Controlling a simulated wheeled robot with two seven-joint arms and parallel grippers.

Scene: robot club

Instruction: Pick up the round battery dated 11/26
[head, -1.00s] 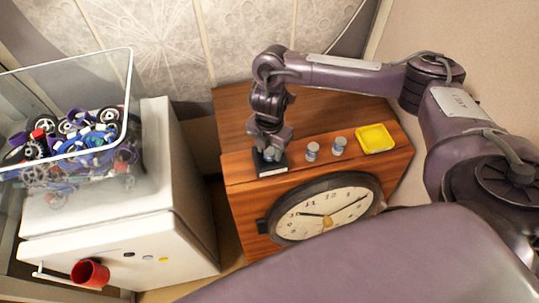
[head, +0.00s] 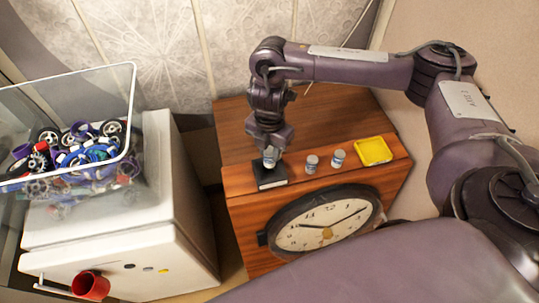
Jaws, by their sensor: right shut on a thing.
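My right gripper (head: 270,151) is shut on a small round battery (head: 271,158), pale with a bluish-grey body, held upright just above a black block (head: 270,175) with a light label strip. Two similar batteries stand on the wooden cabinet top, one in the middle (head: 311,164) and one farther right (head: 338,158). The dates on the batteries are too small to read. My left gripper is not in view.
A yellow tray (head: 388,158) lies at the right of the wooden cabinet top (head: 330,118). A clock (head: 325,225) is on the cabinet front. Left stands a white cabinet (head: 110,235) with a clear bin (head: 134,85) of wheels and parts, and a red cup (head: 90,285).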

